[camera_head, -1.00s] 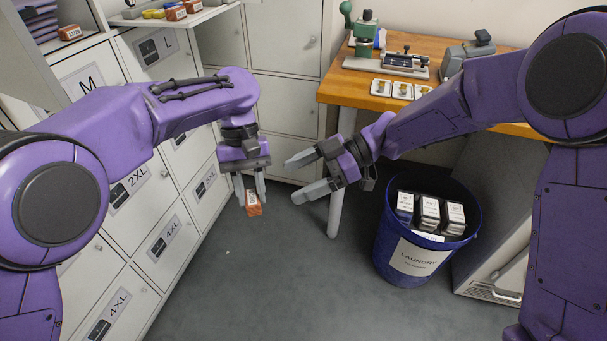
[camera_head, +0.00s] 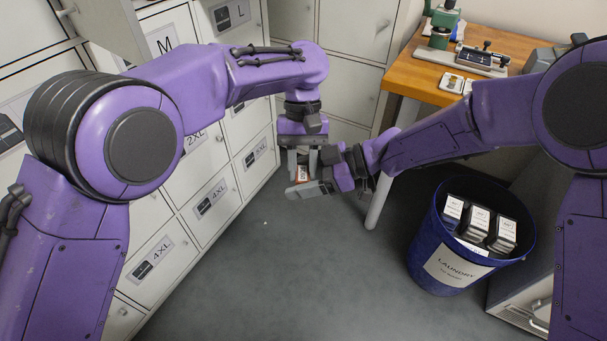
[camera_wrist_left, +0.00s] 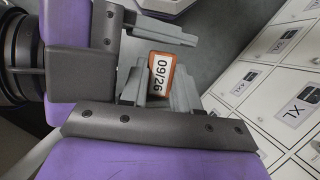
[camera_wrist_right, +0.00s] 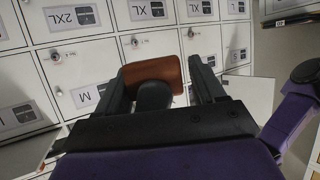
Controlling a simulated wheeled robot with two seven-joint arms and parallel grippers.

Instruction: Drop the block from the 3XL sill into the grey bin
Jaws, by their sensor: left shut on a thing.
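An orange block (camera_head: 302,173) with a white label hangs above the floor, shut between the fingers of my left gripper (camera_head: 302,166). In the left wrist view the block (camera_wrist_left: 160,73) shows its label, "09/26". My right gripper (camera_head: 317,172) is open and at the block from the right; its fingers partly cover the block in the head view. In the right wrist view the block (camera_wrist_right: 153,70) lies between the spread right fingers, with a gap on the right side. I see no grey bin and cannot make out a 3XL sill.
A blue bin (camera_head: 427,235) labelled "LAUNDRY" stands at the right with several boxes inside. Pale lockers (camera_head: 212,200) with size labels line the left. A wooden table (camera_head: 415,82) with tools stands at the back right. The floor (camera_head: 300,275) in the middle is clear.

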